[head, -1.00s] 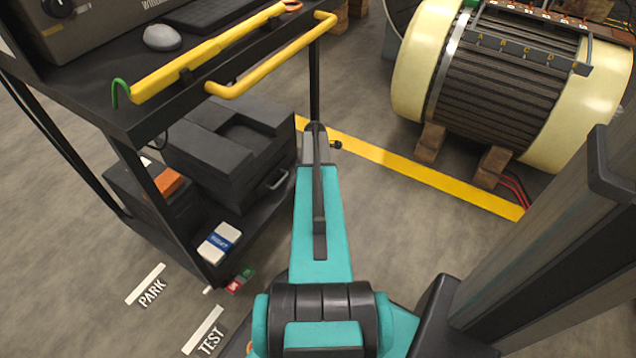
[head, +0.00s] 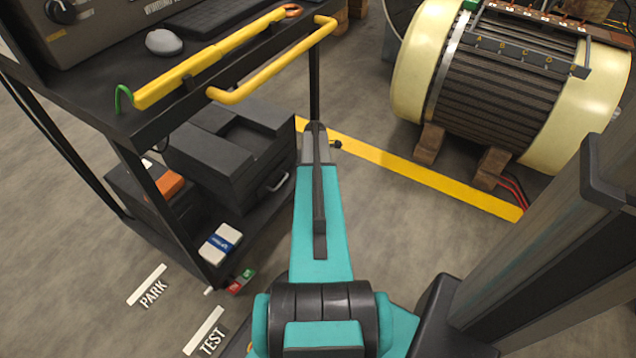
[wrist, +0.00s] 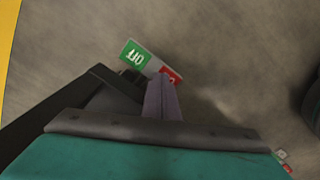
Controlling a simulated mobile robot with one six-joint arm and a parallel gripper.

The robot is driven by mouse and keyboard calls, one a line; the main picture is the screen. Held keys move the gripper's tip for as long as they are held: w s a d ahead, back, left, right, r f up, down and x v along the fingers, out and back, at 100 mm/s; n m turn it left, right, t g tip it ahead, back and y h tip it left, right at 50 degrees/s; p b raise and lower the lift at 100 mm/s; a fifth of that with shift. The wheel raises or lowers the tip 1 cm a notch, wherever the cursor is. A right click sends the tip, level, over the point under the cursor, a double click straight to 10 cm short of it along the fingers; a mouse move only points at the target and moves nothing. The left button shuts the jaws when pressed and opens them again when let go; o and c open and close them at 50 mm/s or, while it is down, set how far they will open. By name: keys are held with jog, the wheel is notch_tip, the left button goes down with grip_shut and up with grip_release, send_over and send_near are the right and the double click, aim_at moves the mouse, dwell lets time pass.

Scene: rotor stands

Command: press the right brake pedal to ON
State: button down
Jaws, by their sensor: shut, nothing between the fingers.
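In the wrist view my gripper (wrist: 160,98) is shut and empty, pointing at the floor. Its tip is at a plate with a green label (wrist: 133,56) and a red label (wrist: 171,75); the tip overlaps the red label's near edge. The lettering is not clearly readable. A dark piece (wrist: 131,77) beside the fingers may be part of a pedal; most of it is hidden behind my gripper. I cannot tell whether the fingers touch it. A second small label pair (wrist: 282,156) shows at lower right. In the head view my fingertips are hidden by my arm.
A black cart (head: 130,125) stands at left, with a red and green label (head: 241,281) by its front leg. A large motor (head: 510,80) rests on wooden blocks at upper right, behind a yellow floor line (head: 420,175). PARK (head: 152,293) and TEST (head: 211,341) are marked on the floor.

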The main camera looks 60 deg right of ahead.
notch_tip(320, 180, up, 5)
jog(key=p, duration=0.3)
jog(key=shift+r+p, duration=0.2)
jog(key=shift+p, duration=0.1)
dwell(0.3)
dwell(0.5)
